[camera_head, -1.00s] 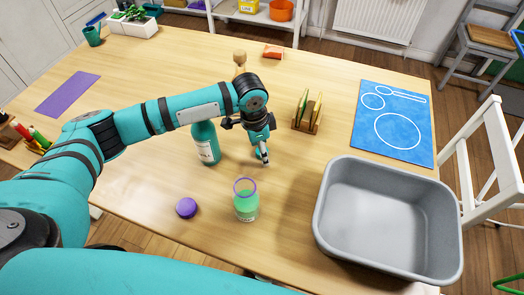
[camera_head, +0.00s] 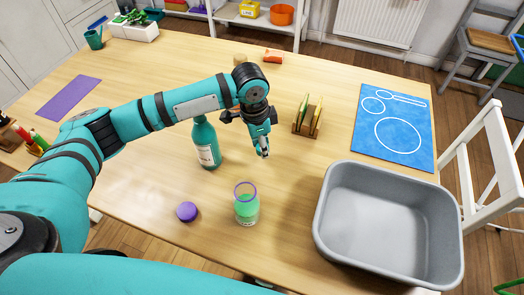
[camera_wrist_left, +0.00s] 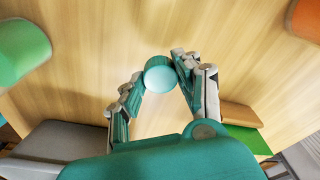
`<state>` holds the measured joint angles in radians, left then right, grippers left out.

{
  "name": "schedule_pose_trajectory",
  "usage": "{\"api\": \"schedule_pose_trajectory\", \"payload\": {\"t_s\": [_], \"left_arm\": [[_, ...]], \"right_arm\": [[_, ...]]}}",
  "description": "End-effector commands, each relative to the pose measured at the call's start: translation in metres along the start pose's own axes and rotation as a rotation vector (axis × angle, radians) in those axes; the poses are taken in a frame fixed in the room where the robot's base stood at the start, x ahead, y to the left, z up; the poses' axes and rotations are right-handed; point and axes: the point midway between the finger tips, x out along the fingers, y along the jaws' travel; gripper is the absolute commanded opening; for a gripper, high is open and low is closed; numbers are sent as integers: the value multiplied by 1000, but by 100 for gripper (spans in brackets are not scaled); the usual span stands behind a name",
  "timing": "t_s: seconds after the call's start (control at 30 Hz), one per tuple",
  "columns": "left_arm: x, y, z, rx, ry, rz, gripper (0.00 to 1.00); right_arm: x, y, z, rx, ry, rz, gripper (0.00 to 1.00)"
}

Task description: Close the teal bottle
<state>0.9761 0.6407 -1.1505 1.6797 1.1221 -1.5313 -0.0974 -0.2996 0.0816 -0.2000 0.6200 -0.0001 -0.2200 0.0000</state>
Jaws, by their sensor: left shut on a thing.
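The teal bottle (camera_head: 207,145) stands upright on the table, with a white label on its front. Its mouth is hidden behind my left arm. My left gripper (camera_head: 263,152) points down to the right of the bottle, apart from it. In the left wrist view the same gripper (camera_wrist_left: 156,84) is shut on a small round light-teal cap (camera_wrist_left: 160,74), held between its fingertips. The cap is hard to make out in the head view. My right gripper is not in view.
A jar with green contents (camera_head: 246,206) and a purple lid (camera_head: 186,211) are in front. A grey bin (camera_head: 330,215) stands at right, a small rack (camera_head: 308,118) behind the gripper, a blue mat (camera_head: 395,145) at back right. The table is bare around the gripper's tip.

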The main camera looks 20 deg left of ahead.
Motion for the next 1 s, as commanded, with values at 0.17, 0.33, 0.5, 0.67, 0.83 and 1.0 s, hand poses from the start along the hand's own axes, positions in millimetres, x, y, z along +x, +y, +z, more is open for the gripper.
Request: {"api": "schedule_pose_trajectory", "payload": {"t_s": [0.17,0.33,0.5,0.67,0.83,1.0], "left_arm": [[-38,-1,-5,0,2,-3,24],[-58,0,-7,0,1,-1,24],[-64,0,-8,-1,0,-1,24],[-64,0,-8,-1,0,0,24],[-64,1,-7,-8,-1,-1,24],[-69,13,6,-133,-6,-11,24]], "right_arm": [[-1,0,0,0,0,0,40],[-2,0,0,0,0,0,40],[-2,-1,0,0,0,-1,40],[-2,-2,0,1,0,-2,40],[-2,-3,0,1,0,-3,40],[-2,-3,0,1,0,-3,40]]}}
